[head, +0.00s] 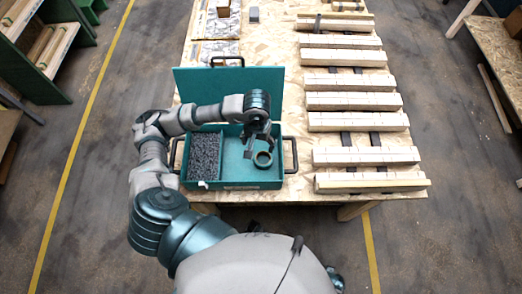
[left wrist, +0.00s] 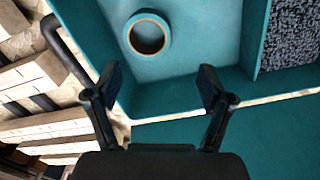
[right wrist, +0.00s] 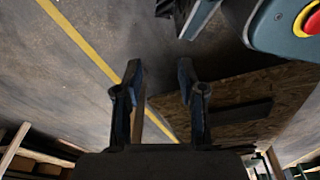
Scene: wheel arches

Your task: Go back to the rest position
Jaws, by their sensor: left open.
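My left gripper (head: 259,146) is open and empty above the right compartment of a teal toolbox (head: 235,186). Its spread fingers also show in the left wrist view (left wrist: 158,78), with nothing between them. A teal ring, like a roll of tape (head: 263,160), lies on the compartment floor; in the left wrist view the ring (left wrist: 131,48) is apart from the fingers. My right gripper (right wrist: 158,75) is open and empty, over the floor and away from the toolbox. The head view does not clearly show it.
The toolbox lid (head: 294,80) stands open behind it, and grey bits (head: 204,156) fill its left compartment. Several pale wooden beams (head: 358,121) lie on the right of the table (head: 291,207). A green shelf (head: 40,82) stands at the left. Floor is clear around the table's front.

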